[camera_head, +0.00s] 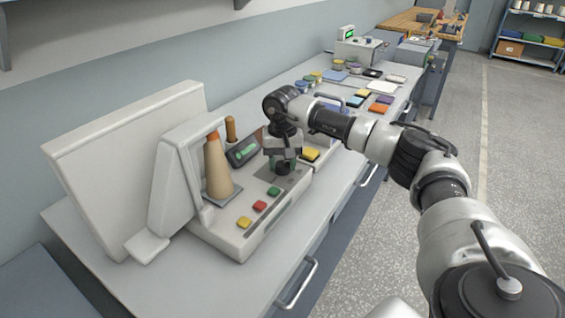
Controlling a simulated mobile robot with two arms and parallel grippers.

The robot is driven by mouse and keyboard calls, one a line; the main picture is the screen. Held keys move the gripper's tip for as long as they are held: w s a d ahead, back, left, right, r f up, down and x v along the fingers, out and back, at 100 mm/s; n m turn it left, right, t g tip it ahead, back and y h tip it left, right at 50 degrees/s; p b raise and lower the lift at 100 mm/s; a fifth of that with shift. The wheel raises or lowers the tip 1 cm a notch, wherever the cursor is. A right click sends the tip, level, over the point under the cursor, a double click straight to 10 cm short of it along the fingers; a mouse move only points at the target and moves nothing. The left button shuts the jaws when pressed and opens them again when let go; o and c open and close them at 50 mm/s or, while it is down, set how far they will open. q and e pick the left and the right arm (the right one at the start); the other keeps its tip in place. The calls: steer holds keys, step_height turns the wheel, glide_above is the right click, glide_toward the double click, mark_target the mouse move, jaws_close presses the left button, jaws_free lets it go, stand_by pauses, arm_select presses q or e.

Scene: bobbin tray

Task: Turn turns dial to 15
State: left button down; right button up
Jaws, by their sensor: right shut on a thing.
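The winding machine (231,233) stands on the grey bench, with a small green-lit display (244,152) and a tan thread cone (216,170) on it. My right gripper (283,167) points down at the right part of the machine's top. It is shut on a small dark knob, which seems to be the turns dial (283,169). The fingers and wrist hide most of the dial, and I cannot read its setting or the display's digits. My left gripper is not in view.
Yellow (244,222), red (260,206) and green (273,191) buttons sit on the machine's front, close to the right gripper. A large pale panel (125,165) stands at the left. Coloured items and a white device (358,48) lie further back along the bench.

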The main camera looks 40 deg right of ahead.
mark_target(283, 163)
steer(key=shift+n, duration=0.9)
steer(key=o, duration=0.9)
step_height(283, 163, up, 11)
steer(key=shift+f+b, duration=0.1)
steer(key=shift+b, duration=0.4)
